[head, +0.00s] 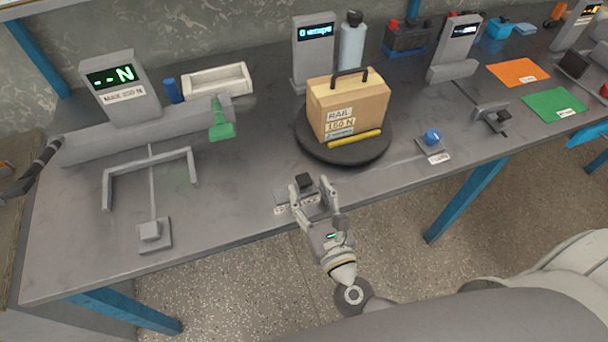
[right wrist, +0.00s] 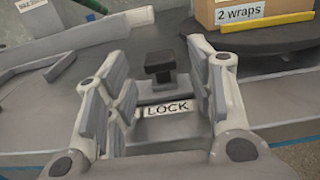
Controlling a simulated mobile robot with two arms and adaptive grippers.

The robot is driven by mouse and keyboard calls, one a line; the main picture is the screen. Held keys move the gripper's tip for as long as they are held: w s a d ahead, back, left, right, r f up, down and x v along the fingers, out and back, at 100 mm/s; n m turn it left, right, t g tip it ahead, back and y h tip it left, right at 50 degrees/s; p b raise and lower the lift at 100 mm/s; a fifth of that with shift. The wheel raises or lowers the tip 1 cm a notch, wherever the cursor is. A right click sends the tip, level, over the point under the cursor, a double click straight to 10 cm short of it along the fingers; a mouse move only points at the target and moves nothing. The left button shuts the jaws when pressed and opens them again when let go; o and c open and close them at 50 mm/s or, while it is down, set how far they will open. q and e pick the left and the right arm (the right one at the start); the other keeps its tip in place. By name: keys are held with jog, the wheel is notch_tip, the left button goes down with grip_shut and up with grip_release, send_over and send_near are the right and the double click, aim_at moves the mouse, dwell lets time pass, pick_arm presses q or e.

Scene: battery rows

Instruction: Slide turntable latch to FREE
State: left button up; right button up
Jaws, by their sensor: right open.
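The latch is a small black knob (head: 305,182) on a grey base at the bench's front edge, in front of the turntable. In the right wrist view the knob (right wrist: 160,62) stands upright above a white label (right wrist: 168,108) reading LOCK. My right gripper (head: 312,197) is open, with its fingers on either side of the latch. In the right wrist view a gap shows between the knob and each finger, and I see no clear contact. The round black turntable (head: 310,146) carries a cardboard box (head: 345,103) with a handle. My left gripper is not in view.
A yellow bar (head: 355,138) lies by the box's front. A blue ball knob (head: 432,136) stands to the right on the bench. A grey force gauge (head: 120,90) with a frame and a green clamp (head: 221,125) stands left. The bench surface around the latch is mostly clear.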

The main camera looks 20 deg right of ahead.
aim_at(306, 186)
jog(key=shift+w+p, duration=0.4)
jog(key=shift+w, duration=1.75)
jog(key=shift+a, duration=0.1)
grip_shut()
